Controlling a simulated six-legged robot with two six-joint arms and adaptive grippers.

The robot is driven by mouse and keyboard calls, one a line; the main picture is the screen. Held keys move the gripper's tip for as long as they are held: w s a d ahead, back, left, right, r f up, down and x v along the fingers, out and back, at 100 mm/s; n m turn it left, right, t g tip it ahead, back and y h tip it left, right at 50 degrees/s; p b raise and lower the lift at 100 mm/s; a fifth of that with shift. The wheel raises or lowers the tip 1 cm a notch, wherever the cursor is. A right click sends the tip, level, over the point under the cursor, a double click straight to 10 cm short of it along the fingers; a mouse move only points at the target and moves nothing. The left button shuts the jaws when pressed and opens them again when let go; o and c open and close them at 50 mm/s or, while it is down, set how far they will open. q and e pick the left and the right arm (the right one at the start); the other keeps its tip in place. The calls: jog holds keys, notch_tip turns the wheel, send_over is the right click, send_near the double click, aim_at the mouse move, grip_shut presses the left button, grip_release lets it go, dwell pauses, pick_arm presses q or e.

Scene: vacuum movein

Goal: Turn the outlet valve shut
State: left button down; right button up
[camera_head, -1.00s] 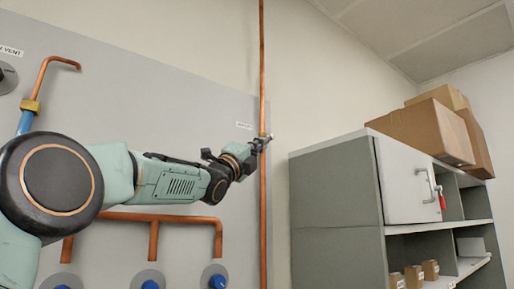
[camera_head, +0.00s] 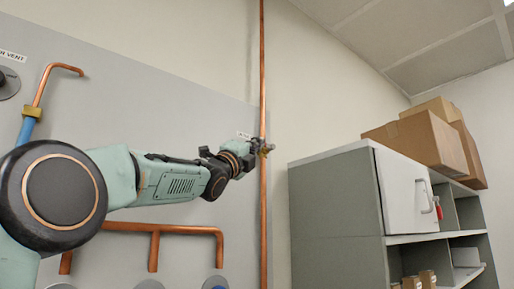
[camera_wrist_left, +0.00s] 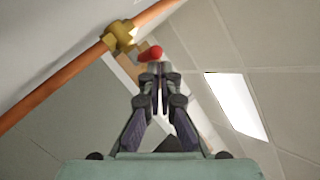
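The outlet valve (camera_head: 264,147) is a small brass fitting on the vertical copper pipe, right of the grey panel. In the left wrist view its brass body (camera_wrist_left: 120,36) sits around the pipe, and a red knob-like end (camera_wrist_left: 153,53) sticks out beside it. My left gripper (camera_head: 254,146) is at the valve from the left and partly covers it. In the left wrist view its fingertips (camera_wrist_left: 158,70) are close together, just below the red end. I cannot see anything clearly held between them. My right gripper is not in view.
The copper pipe (camera_head: 263,210) runs vertically beside the panel (camera_head: 180,105). Copper branch pipes (camera_head: 160,228) cross the panel below my arm. A grey cabinet (camera_head: 335,215) with cardboard boxes (camera_head: 425,140) on top stands to the right. Space between pipe and cabinet is narrow.

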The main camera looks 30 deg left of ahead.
pick_arm(q)
jog(key=shift+s+r, duration=0.15)
jog(key=shift+r, duration=0.25)
jog(key=shift+f, duration=0.1)
dwell(0.3)
